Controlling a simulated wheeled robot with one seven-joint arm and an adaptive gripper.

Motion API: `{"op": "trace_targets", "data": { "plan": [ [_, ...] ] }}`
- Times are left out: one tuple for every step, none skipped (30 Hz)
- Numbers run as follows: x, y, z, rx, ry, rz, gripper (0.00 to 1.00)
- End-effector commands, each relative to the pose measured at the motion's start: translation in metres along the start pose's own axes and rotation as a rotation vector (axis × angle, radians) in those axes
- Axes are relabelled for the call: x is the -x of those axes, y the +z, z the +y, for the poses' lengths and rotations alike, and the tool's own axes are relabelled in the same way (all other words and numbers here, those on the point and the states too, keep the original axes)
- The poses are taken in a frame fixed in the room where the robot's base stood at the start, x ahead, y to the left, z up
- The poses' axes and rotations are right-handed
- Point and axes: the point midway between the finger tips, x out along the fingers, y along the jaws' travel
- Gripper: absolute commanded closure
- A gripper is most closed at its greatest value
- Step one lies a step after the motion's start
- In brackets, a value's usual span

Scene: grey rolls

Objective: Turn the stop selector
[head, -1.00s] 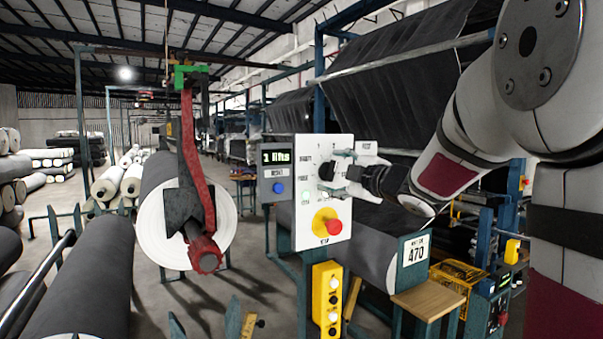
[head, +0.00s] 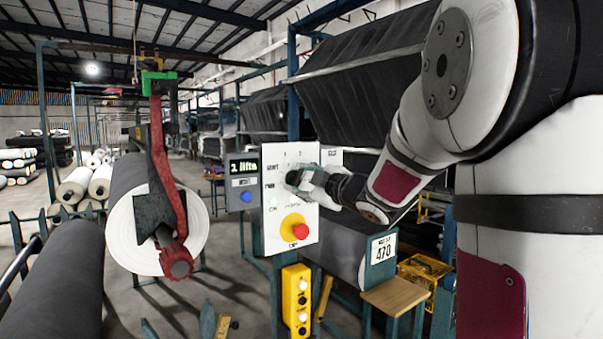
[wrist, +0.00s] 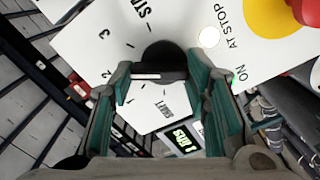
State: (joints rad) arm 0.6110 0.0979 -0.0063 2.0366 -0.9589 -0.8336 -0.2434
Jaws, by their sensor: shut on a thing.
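The stop selector is a dark round knob (wrist: 165,58) on a white control panel (head: 307,212), with a pale bar on its near edge in the wrist view. Printed numbers and ticks surround it on the panel. My gripper (wrist: 168,90) is shut on the knob, one teal-padded finger on each side. In the head view my gripper (head: 308,181) reaches the panel from the right and partly hides the knob (head: 292,177). The knob's exact setting is hard to read.
A red button on a yellow disc (head: 291,226) sits below the selector. A grey box with a lit display (head: 243,169) and blue button adjoins the panel's left. A yellow button box (head: 296,300) stands below. A large fabric roll (head: 125,232) with a red arm is left.

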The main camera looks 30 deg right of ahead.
Motion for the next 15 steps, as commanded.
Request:
{"op": "trace_targets", "data": {
  "plan": [
    [0.0032,-0.0018,0.0011,-0.04,-0.006,0.0,0.85],
    [0.0033,-0.0015,0.001,-0.066,-0.006,-0.001,0.85],
    [0.0033,-0.0014,0.001,-0.098,-0.006,-0.001,0.85],
    [0.0034,-0.0016,0.0011,-0.123,-0.006,0.0,0.85],
    [0.0034,-0.0013,0.001,-0.147,-0.006,-0.001,0.85],
    [0.0035,-0.001,0.0015,-0.179,-0.004,-0.001,0.85],
    [0.0035,-0.0009,0.0015,-0.201,-0.004,0.0,0.85],
    [0.0034,-0.0006,0.0012,-0.224,-0.005,-0.001,0.85],
    [0.0033,-0.0006,0.0013,-0.253,-0.004,0.0,0.85],
    [0.0032,-0.0006,0.0011,-0.274,-0.004,0.0,0.85],
    [0.0031,-0.0002,0.0006,-0.294,-0.005,0.0,0.85],
    [0.0029,-0.0002,0.0006,-0.32,-0.004,0.0,0.85],
    [0.0028,-0.0001,0.0008,-0.338,-0.004,0.0,0.85],
    [0.0026,0.0002,0.0007,-0.355,-0.003,0.0,0.85],
    [0.0023,0.0005,0.0005,-0.376,-0.004,-0.001,0.85]
  ]
}}
